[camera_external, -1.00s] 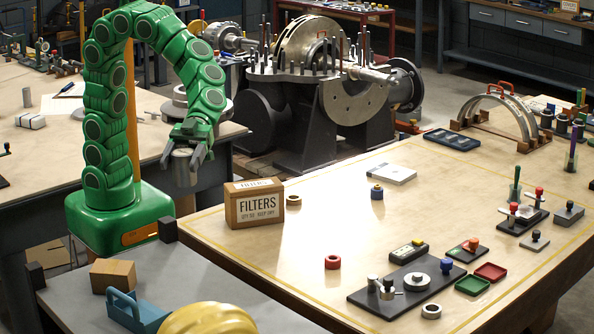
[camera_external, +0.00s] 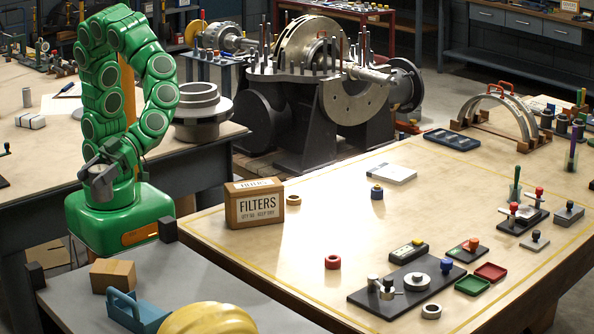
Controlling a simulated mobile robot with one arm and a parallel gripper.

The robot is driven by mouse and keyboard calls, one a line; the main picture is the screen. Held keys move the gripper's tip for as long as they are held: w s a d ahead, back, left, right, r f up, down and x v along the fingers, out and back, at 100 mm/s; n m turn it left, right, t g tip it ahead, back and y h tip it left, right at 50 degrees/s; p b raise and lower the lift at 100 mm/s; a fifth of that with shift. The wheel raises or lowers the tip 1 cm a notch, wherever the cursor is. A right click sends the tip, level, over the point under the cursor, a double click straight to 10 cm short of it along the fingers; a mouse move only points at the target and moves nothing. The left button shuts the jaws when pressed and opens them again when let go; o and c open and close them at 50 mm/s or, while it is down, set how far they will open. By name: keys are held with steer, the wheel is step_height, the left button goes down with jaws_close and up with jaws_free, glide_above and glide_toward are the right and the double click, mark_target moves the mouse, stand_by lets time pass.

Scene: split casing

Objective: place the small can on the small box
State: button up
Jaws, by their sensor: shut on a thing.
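My gripper (camera_external: 100,172) is shut on the small can (camera_external: 102,187), a short grey cylinder that hangs upright in front of my green base column. The can's upper part is partly hidden by the fingers. The small box (camera_external: 113,276), a plain brown carton, sits on the grey top at the lower left. The gripper and can are well above the small box and nearly over it in the picture; the exact depth gap is hard to tell.
A blue tool carrier (camera_external: 134,312) and a yellow rounded object (camera_external: 208,319) stand close to the small box on the grey top (camera_external: 190,290). The FILTERS carton (camera_external: 254,206) stands on the wooden table's near-left corner. Dark corner posts (camera_external: 167,229) rise from the grey top's edge.

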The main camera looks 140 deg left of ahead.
steer(key=shift+w+d+f, duration=0.9)
steer(key=shift+w+f, duration=0.65)
steer(key=shift+w, duration=0.25)
steer(key=shift+w+d+f, duration=0.9)
steer(key=shift+w+f, duration=0.6)
steer(key=shift+w, duration=0.25)
steer(key=shift+w+d+f, duration=0.9)
steer(key=shift+w+f, duration=0.65)
steer(key=shift+w, duration=0.25)
steer(key=shift+f, duration=1.45)
steer(key=shift+f, duration=0.2)
steer(key=o, duration=1.2)
